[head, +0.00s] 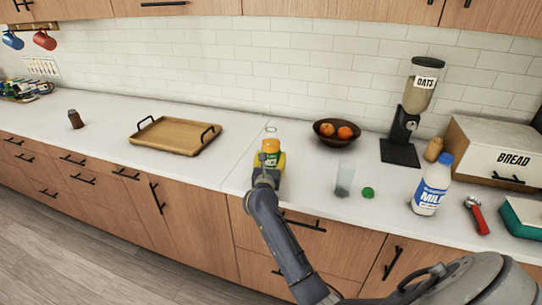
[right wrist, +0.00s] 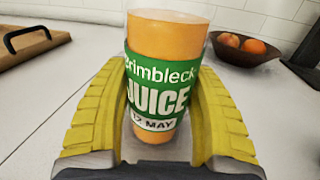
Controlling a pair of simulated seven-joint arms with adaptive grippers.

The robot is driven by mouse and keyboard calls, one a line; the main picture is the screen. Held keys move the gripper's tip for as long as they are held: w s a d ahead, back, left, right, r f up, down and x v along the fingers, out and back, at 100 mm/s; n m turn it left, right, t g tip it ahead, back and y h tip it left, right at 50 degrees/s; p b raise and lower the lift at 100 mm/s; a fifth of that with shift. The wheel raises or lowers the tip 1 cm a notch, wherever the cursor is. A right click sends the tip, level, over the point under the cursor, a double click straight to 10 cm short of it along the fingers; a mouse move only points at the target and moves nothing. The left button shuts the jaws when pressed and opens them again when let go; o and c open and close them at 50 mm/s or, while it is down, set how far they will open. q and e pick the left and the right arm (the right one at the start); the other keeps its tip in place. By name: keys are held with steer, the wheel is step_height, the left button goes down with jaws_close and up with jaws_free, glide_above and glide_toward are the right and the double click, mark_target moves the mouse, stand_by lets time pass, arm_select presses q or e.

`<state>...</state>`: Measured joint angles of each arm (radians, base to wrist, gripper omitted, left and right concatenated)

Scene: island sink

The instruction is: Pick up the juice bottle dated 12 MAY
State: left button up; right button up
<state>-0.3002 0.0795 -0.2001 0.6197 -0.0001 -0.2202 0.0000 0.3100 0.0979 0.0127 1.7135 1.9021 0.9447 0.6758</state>
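The juice bottle (right wrist: 163,90) stands upright on the counter, orange with a green label reading "JUICE". A white strip on the label shows "12 MAY", its first digit partly cut off at the side. In the head view, the bottle (head: 270,145) is partly hidden behind my right gripper (head: 268,160). In the right wrist view, the yellow fingers of my right gripper (right wrist: 164,100) lie along both sides of the bottle and appear shut on it. The bottle's upper part looks pale and clear. My left gripper is not in view.
A wooden tray (head: 165,138) lies to the left and a fruit bowl (head: 336,132) behind right. A clear glass (head: 344,180), green lid (head: 368,192) and milk bottle (head: 431,186) stand to the right. An oats dispenser (head: 412,110) and bread box (head: 495,150) are farther right.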

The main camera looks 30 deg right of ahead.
steer(key=c, duration=0.6)
steer(key=shift+o, duration=0.2)
